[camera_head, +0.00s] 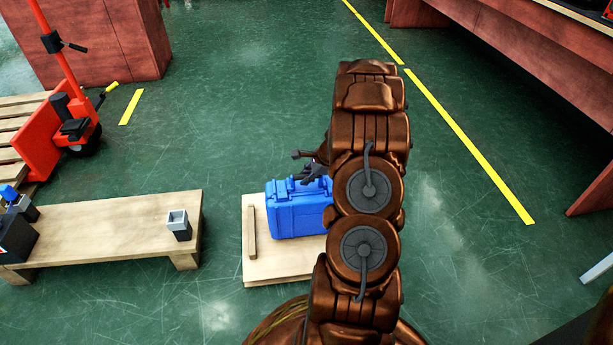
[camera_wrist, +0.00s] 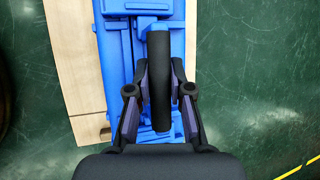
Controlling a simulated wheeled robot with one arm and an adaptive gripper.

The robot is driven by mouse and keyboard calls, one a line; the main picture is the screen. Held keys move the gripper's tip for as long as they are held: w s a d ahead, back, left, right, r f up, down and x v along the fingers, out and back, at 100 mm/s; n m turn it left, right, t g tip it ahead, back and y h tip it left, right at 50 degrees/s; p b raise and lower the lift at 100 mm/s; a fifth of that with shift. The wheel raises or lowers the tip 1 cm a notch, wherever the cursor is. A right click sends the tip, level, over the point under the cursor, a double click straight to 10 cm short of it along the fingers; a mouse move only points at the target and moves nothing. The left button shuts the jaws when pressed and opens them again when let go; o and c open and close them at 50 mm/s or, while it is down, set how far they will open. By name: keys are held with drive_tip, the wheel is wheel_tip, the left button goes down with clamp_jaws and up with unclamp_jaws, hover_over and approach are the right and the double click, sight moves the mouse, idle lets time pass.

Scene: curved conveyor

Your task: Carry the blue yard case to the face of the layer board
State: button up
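The blue yard case (camera_head: 298,212) stands upright with its handle side up, over the layer board (camera_head: 274,271). I cannot tell whether its base touches the board. My gripper (camera_wrist: 160,85) is above the case, its two fingers close on either side of the raised black handle (camera_wrist: 160,55); it looks shut on that handle. The case (camera_wrist: 117,70) also shows below the fingers in the wrist view, with the pale board (camera_wrist: 72,60) to its left. In the head view my arm hides the case's right end and most of my gripper.
A low wooden bench (camera_head: 110,225) with a small grey container (camera_head: 178,224) stands left of the board. A red pallet jack (camera_head: 65,120) is farther left. A wooden strip (camera_head: 252,232) lies along the board's left side. Green floor behind the board is clear.

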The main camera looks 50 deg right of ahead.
drive_tip(key=o, duration=0.5)
drive_tip(key=shift+c, duration=0.2)
drive_tip(key=shift+r, duration=0.1)
drive_tip(key=p+v, duration=0.5)
drive_tip(key=v, duration=0.7)
drive_tip(key=s+a+r+n+g+y, duration=0.1)
drive_tip(key=a+r+n, duration=0.3)
drive_tip(key=a, duration=0.5)
drive_tip(key=a+r+n+g+y, duration=0.1)
drive_tip(key=a+r+n+g, duration=0.2)
drive_tip(key=a, duration=0.6)
drive_tip(key=s+a+r+n, duration=0.1)
drive_tip(key=a+r+n, duration=0.3)
drive_tip(key=a, duration=0.5)
drive_tip(key=s+a+r+n+g+h, duration=0.1)
drive_tip(key=s+a+r+n+g, duration=0.25)
drive_tip(key=s+a+n, duration=0.6)
drive_tip(key=s+a+r+n+g+h, duration=0.2)
drive_tip(key=s+a+n+h, duration=0.1)
drive_tip(key=s, duration=1.1)
drive_tip(key=shift+s+r+n, duration=0.2)
drive_tip(key=shift+r+n, duration=0.1)
drive_tip(key=shift+n, duration=0.45)
drive_tip(key=shift+a, duration=0.1)
